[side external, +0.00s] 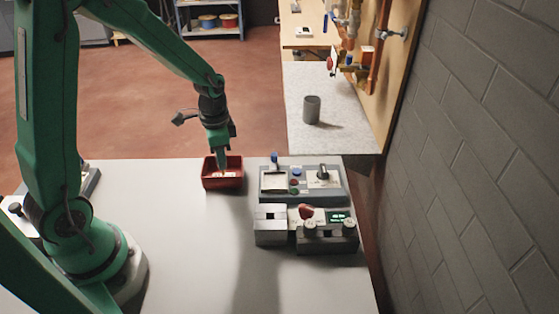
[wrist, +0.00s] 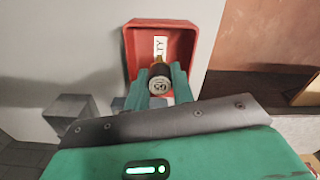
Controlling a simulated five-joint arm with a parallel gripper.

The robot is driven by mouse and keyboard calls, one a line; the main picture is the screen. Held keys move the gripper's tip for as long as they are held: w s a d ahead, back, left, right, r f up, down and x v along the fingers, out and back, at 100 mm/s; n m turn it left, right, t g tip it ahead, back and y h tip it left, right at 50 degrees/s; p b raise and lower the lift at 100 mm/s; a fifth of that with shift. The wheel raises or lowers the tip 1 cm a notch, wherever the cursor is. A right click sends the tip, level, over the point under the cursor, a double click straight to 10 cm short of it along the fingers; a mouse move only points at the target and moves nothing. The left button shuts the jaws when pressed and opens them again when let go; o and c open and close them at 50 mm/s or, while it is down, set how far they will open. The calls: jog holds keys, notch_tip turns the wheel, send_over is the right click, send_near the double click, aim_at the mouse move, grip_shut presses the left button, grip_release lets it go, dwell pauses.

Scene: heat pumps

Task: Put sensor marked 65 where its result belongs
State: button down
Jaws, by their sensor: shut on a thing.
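My gripper (side external: 222,163) reaches down over the red tray (side external: 222,183) on the white table. In the wrist view my gripper (wrist: 161,80) is shut on a small sensor (wrist: 158,86) with a dark body and a pale round end. Its marking is a two-digit number, too small and turned to read surely. The sensor is over the near part of the red tray (wrist: 131,52). A white label ending in "TY" shows inside the tray. I cannot tell whether the sensor touches the tray floor. The sensor is not clear in the side view.
Right of the tray is a grey panel (side external: 334,195) with a blue-topped lever and knobs. In front of it stand a grey block (side external: 270,238) and a dark device (side external: 343,240) with a green display. A grey cylinder (side external: 312,109) stands on the pale shelf behind. The table's front middle is clear.

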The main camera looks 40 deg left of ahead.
jog(key=c, duration=1.2)
grip_release()
jog(key=shift+f, duration=0.15)
notch_tip(320, 180, up, 12)
jog(key=shift+r, duration=0.2)
jog(key=shift+s+d+r+n+t, duration=0.75)
jog(key=shift+s+r+n+t, duration=0.4)
jog(key=shift+s, duration=1.1)
jog(key=shift+s+d+r+n+t, duration=0.8)
jog(key=shift+s+r, duration=0.5)
jog(key=shift+s, duration=0.9)
jog(key=shift+s+d+r+n+t, duration=0.8)
jog(key=shift+s+r+n, duration=0.35)
jog(key=shift+s, duration=1.1)
